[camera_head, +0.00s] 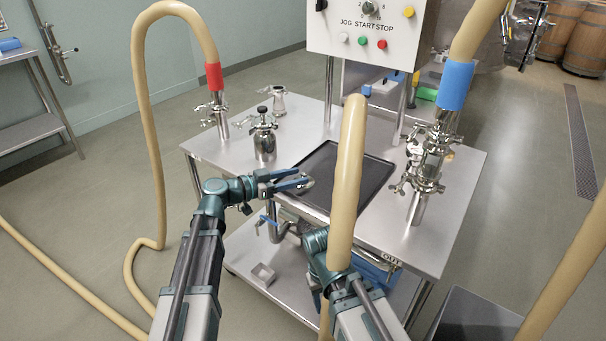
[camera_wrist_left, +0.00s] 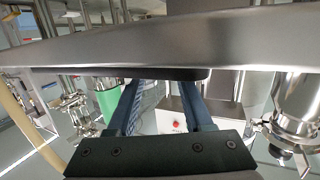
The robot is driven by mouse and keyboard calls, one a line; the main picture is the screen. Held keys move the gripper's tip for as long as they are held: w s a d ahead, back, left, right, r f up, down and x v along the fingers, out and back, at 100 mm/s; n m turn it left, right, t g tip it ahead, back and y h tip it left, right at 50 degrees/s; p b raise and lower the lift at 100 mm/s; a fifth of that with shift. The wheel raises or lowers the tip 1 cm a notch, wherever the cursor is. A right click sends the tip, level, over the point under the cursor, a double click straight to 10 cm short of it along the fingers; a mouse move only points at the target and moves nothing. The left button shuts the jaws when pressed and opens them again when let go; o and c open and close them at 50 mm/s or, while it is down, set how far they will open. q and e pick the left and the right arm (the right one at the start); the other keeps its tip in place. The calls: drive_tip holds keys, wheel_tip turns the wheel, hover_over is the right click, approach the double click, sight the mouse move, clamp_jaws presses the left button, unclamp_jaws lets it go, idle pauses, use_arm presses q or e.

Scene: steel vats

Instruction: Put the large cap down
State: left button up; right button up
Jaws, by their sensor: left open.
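My left gripper (camera_head: 300,182) is open, with blue fingers, over the left edge of the black tray (camera_head: 321,202) on the steel table. Its fingers (camera_wrist_left: 168,100) also show in the left wrist view, apart, with nothing visible between them. I cannot make out a separate large cap in either view. A steel vessel (camera_head: 265,146) with clamped fittings on top stands behind the gripper; I cannot tell whether its top is the cap. My right arm (camera_head: 362,310) comes in at the bottom, partly behind a thick beige hose; its gripper does not show.
The beige hose (camera_head: 347,165) rises in front of the tray. A clamped pipe assembly (camera_head: 424,170) with a blue-banded hose stands at the right of the table (camera_head: 455,200). A red-banded hose end (camera_head: 215,85) and a small steel fitting (camera_head: 279,101) stand at the back left.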

use_arm(q)
drive_tip(key=p+v, duration=0.1)
drive_tip(key=v, duration=0.7)
drive_tip(key=shift+s+a, duration=0.2)
drive_tip(key=shift+a, duration=0.1)
use_arm(e)
drive_tip(key=shift+r, duration=0.65)
use_arm(q)
drive_tip(key=shift+a, duration=0.1)
use_arm(e)
drive_tip(key=shift+a, duration=0.1)
